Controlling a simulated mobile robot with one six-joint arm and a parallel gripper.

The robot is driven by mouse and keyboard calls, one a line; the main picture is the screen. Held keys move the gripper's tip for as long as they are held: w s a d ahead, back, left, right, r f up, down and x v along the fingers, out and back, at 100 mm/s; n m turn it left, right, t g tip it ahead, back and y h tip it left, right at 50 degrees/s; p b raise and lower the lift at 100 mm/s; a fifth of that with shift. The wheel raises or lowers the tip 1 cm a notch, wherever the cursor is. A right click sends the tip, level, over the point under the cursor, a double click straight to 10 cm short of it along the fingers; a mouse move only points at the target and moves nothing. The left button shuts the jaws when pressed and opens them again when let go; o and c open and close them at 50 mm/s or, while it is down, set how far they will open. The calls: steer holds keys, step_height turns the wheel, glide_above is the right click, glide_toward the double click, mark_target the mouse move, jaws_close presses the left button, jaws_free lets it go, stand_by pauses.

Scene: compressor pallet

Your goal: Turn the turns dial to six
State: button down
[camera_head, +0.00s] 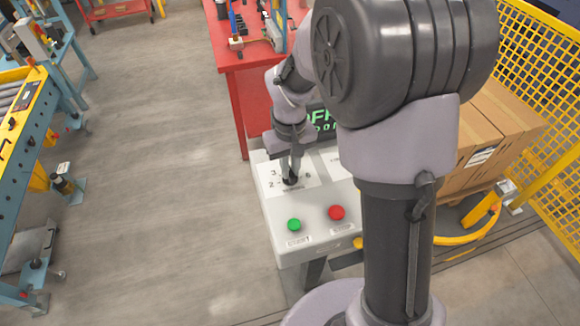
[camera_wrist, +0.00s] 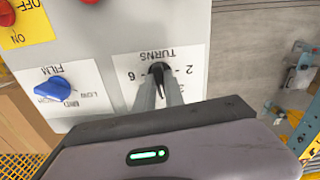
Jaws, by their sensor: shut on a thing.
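The turns dial (camera_head: 290,181) is a small black knob on a white label (camera_head: 268,187) on the grey control panel. In the wrist view the dial (camera_wrist: 159,69) sits between my fingertips, with the upside-down word TURNS above it. A 2 is printed just right of it and a 6 just left. My gripper (camera_wrist: 158,76) is shut on the dial, one finger on each side. In the head view my gripper (camera_head: 291,173) points down onto it. The fingers hide part of the dial and some numbers, so I cannot tell which number it points to.
A green button (camera_head: 294,225) and a red button (camera_head: 336,213) are on the panel in front of the dial. A blue film knob (camera_wrist: 57,89) is beside the turns label. A red table (camera_head: 256,90) stands behind, and stacked cartons (camera_head: 490,135) are to the right.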

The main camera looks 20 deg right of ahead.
steer(key=m, duration=0.5)
steer(key=shift+m+b, duration=0.3)
steer(key=shift+b, duration=0.1)
steer(key=m+b, duration=0.1)
steer(key=m, duration=0.3)
steer(key=m+b, duration=0.1)
steer(key=m, duration=0.4)
steer(key=shift+m+b, duration=0.75)
steer(key=shift+m, duration=1.45)
steer(key=c, duration=1.4)
jaws_free()
steer(key=shift+c, duration=0.2)
